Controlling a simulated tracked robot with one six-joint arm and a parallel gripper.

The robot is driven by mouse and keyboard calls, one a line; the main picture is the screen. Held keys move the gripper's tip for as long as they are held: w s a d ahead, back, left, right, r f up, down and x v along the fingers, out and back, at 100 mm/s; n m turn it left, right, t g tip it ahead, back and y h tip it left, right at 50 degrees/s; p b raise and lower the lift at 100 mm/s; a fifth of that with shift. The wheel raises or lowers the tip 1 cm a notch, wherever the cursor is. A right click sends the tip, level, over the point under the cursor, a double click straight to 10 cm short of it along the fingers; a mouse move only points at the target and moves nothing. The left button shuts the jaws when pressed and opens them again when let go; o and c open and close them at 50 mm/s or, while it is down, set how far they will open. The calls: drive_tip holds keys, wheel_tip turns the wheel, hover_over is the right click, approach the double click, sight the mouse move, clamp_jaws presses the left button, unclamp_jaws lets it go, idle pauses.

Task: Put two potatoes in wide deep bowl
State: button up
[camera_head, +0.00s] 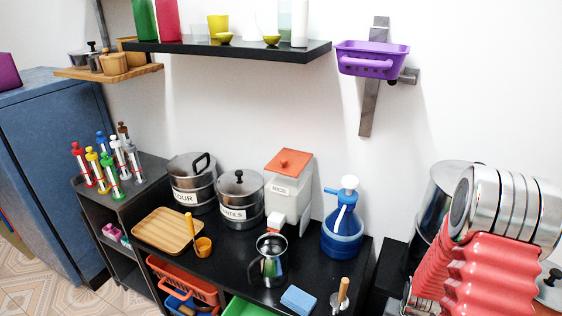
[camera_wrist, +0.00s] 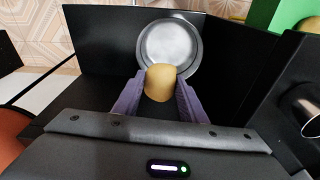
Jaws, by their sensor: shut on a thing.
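In the wrist view, my gripper (camera_wrist: 157,100) has its two purple fingers shut on a yellow-brown potato (camera_wrist: 161,82). A round grey metal bowl (camera_wrist: 170,50) shows just beyond the potato, on a dark surface. The potato overlaps the bowl's near edge in this view; I cannot tell its height above it or whether they touch. The visible part of the bowl looks empty. A yellowish round thing (camera_wrist: 309,25), perhaps another potato, is partly cut off at the top right. My gripper and the bowl do not show in the head view.
A green crate (camera_wrist: 263,14) stands at the top right of the wrist view.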

drive_tip(key=shift+f, duration=0.95)
drive_tip(key=o, duration=1.2)
drive_tip(key=shift+s+a+r, duration=0.2)
drive_tip(key=shift+s+r, duration=0.1)
drive_tip(key=shift+r, duration=1.95)
drive_tip(key=shift+s+a+r, duration=0.15)
drive_tip(key=shift+s+r, duration=0.15)
drive_tip(key=shift+r, duration=2)
drive_tip(key=shift+s+a+r, duration=0.2)
drive_tip(key=shift+s+r, duration=0.1)
drive_tip(key=shift+r, duration=1.95)
